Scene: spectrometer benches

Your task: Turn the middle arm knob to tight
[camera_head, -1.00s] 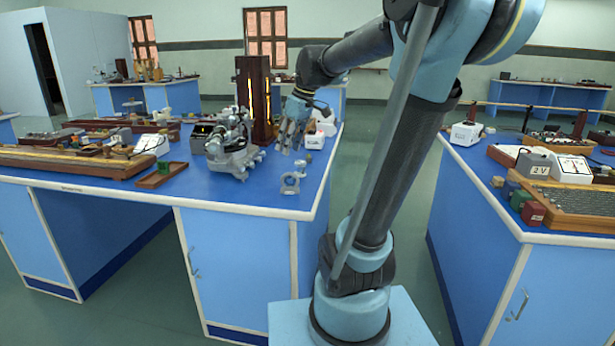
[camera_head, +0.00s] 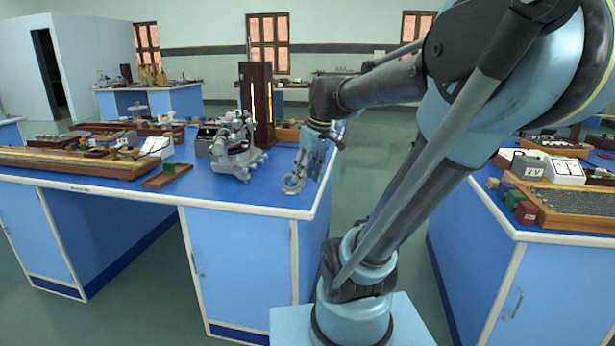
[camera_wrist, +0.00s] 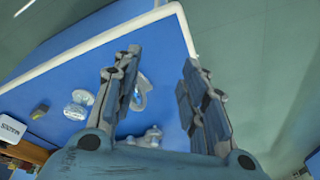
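The grey metal spectrometer (camera_head: 236,150) stands on the blue bench top, left of my gripper in the head view. I cannot make out a middle arm knob on it at this size. My gripper (camera_head: 302,170) hangs over the bench's right part, pointing down. A small metal piece with a ring-shaped base (camera_head: 291,187) shows at its fingertips in the head view. In the wrist view my gripper (camera_wrist: 160,60) is open, with a wide gap and nothing between the fingers. A shiny metal piece (camera_wrist: 142,92) lies partly behind the left finger.
A dark wooden tower with a lit slot (camera_head: 257,105) stands behind the spectrometer. A small brown tray (camera_head: 166,175) lies to its left. The wrist view shows a white box (camera_wrist: 10,130) and a green cube (camera_wrist: 40,111). The front middle of the bench is clear.

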